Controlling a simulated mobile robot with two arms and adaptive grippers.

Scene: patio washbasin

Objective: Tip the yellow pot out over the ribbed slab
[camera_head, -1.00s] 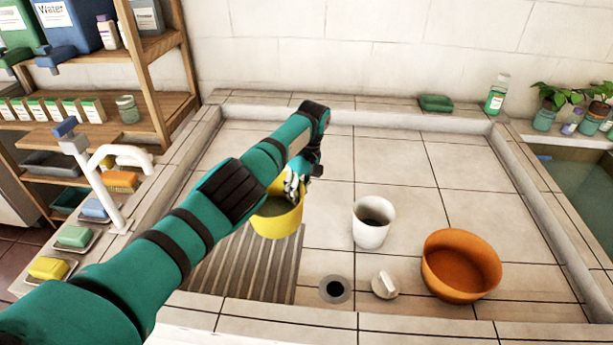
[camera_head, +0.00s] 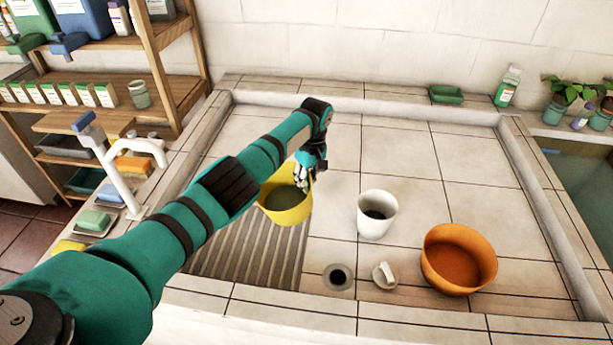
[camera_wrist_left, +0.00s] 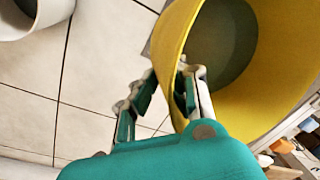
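The yellow pot (camera_head: 287,210) is at the far right end of the ribbed slab (camera_head: 240,262). Its mouth faces up, and a grey-green inside shows. I cannot tell whether its base touches the slab. My left gripper (camera_head: 304,178) is at the pot's far right rim. In the left wrist view the fingers (camera_wrist_left: 165,85) are close on either side of the wall of the pot (camera_wrist_left: 240,95), one inside and one outside, and appear shut on it. My left forearm passes over part of the slab. My right gripper is out of view.
A white cup (camera_head: 376,222), an orange bowl (camera_head: 457,270), a small whitish object (camera_head: 385,275) and a drain hole (camera_head: 338,277) are to the right. A white tap (camera_head: 130,165) and soap dishes stand left. The tiles behind the cup are clear.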

